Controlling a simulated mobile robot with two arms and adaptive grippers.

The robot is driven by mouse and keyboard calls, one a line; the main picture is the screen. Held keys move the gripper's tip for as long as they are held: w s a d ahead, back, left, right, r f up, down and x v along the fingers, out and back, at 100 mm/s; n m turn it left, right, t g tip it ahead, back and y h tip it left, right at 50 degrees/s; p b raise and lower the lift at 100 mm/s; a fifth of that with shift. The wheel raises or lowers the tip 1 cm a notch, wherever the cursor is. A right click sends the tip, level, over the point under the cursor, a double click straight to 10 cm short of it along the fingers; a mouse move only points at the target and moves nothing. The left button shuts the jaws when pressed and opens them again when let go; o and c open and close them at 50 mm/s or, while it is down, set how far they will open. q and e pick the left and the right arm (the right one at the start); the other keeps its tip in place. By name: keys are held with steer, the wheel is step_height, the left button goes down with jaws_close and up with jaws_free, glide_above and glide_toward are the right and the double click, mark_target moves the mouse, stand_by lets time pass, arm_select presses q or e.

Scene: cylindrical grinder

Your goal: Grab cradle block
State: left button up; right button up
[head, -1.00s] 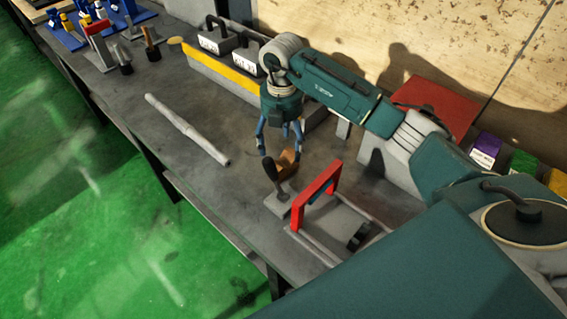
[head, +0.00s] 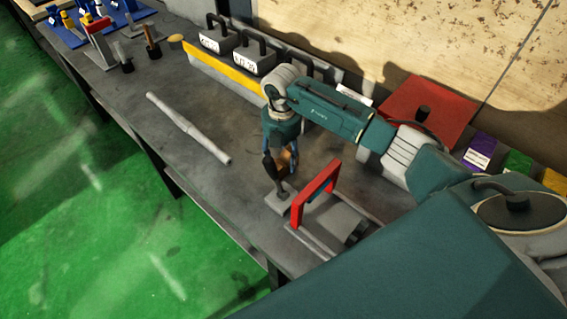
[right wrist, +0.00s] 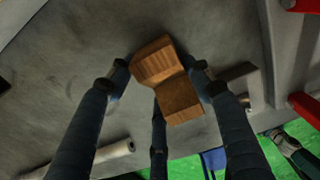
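The cradle block is a small orange-brown block with a V-shaped notch. In the right wrist view the cradle block (right wrist: 166,80) sits between the three fingers of my right gripper (right wrist: 160,82), with the fingertips against its sides. In the head view the right gripper (head: 281,152) points down at the bench, and the block (head: 285,159) shows partly between its fingers. The gripper looks shut on the block. Whether the block still touches the bench is hard to tell. My left gripper is not in view.
A long grey shaft (head: 187,128) lies on the bench to the left. Grey handled boxes (head: 252,58) stand behind. Bench space between shaft and gripper is clear.

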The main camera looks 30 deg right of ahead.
steer(key=c, duration=0.3)
steer(key=shift+r, duration=0.1)
